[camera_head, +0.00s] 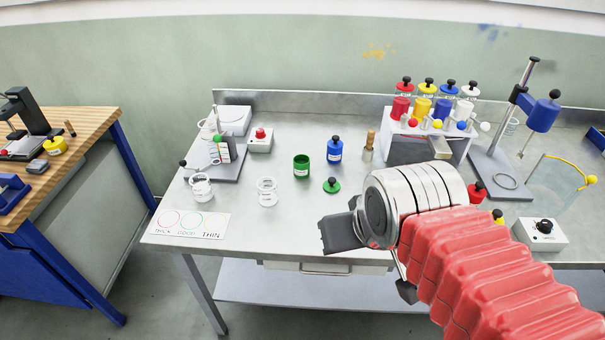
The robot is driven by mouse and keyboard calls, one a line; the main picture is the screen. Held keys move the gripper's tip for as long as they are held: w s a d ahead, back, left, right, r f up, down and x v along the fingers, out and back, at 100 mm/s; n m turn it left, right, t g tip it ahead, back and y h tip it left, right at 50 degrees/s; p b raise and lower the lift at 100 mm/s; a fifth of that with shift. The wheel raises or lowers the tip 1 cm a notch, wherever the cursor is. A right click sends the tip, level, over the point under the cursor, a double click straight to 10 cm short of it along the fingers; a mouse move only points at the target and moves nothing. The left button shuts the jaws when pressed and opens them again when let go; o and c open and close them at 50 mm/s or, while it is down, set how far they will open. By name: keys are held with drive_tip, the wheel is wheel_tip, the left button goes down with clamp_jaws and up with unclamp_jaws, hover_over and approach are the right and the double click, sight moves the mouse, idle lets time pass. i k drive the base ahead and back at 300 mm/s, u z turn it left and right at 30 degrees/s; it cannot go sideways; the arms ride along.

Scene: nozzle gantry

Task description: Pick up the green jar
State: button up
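The green jar (301,166) stands upright and open-topped on the metal bench, left of the blue jar. A green lid with a black knob (332,186) lies on the bench just in front and to the right of it. My gripper (364,264) is at the bench's front edge, to the right of the jar and nearer the camera. Its two dark fingers are spread wide apart, with nothing seen between them. It is clear of the jar.
A blue jar (335,150) stands right of the green jar, with a wood-handled brush (369,146) beyond. Glass beakers (267,192) stand to the left, near a printed card (190,223). A rack of coloured bottles (459,146) and a stand (498,172) occupy the right.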

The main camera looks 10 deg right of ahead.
sight(301, 163)
drive_tip(key=u, duration=0.55)
drive_tip(key=k, duration=1.2)
drive_tip(key=u, duration=0.8)
drive_tip(key=i, duration=1.35)
drive_tip(key=z, duration=0.8)
drive_tip(key=i, duration=0.95)
drive_tip(key=z, duration=0.15)
